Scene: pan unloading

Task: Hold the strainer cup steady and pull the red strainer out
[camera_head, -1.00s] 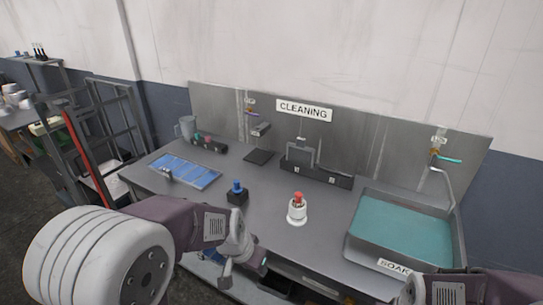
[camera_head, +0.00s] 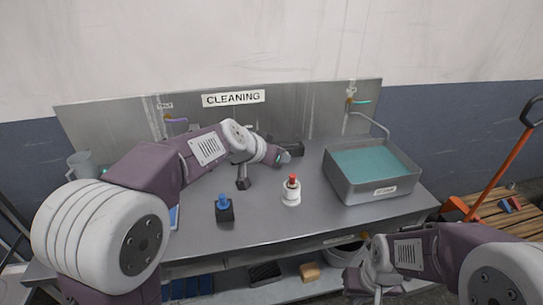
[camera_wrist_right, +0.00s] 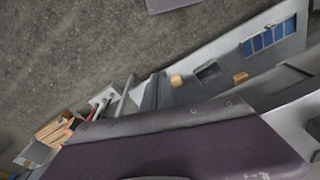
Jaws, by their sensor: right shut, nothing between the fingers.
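The white strainer cup (camera_head: 291,198) stands upright on the grey table in the head view. The red strainer (camera_head: 293,181) sits in its top, with only its red upper part showing. My left gripper (camera_head: 285,158) is above the back of the table, behind the cup and apart from it. Its fingers are too small and turned away to tell whether they are open. My right gripper (camera_head: 357,283) is low in front of the table's front edge, to the right of the cup, shut and empty. The right wrist view shows neither cup nor strainer.
A black block with a blue top (camera_head: 224,210) stands left of the cup. A grey basin of teal liquid (camera_head: 398,187) is at the table's right. A shelf (camera_head: 290,284) with a tan block (camera_head: 310,272) lies below. The table around the cup is clear.

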